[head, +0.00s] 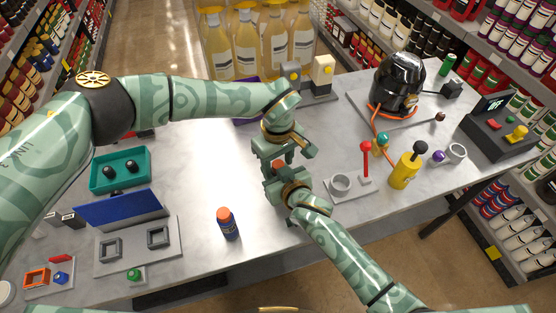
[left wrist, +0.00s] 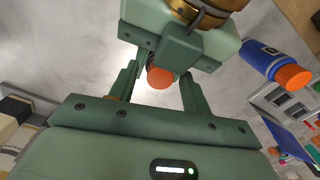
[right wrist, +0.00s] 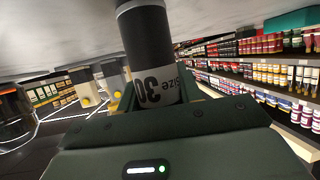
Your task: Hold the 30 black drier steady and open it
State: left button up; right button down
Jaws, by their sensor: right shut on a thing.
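The black drier (right wrist: 147,42), with a white label reading "size 30", is between the fingers of my right gripper (right wrist: 160,92). My right gripper (head: 283,184) is shut on its body over the middle of the table, and mostly hides it in the head view. Its orange cap (left wrist: 160,77) faces my left gripper. My left gripper (left wrist: 160,88) is open, with a finger on each side of the cap and visible gaps. In the head view my left gripper (head: 283,148) is just behind the right one, and the cap (head: 278,164) shows between them.
A blue drier with an orange cap (head: 229,224) stands on the table (head: 190,200), front left of the grippers. A grey fixture with a blue panel (head: 122,208) and a teal tray (head: 120,165) are at left.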

pick_arm(q)
jog(key=shift+r, duration=2.2)
jog(key=shift+c, duration=0.3)
jog(key=shift+s, duration=0.1)
jog(key=r, duration=0.3)
jog(key=shift+d+r+n, duration=0.1)
jog(key=shift+d+n, duration=0.25)
jog(key=shift+n, duration=0.05)
jog(key=shift+a, duration=0.25)
notch_tip(320, 180, down, 8)
jog(key=shift+a+r, duration=0.1)
jog(key=shift+r, duration=0.1)
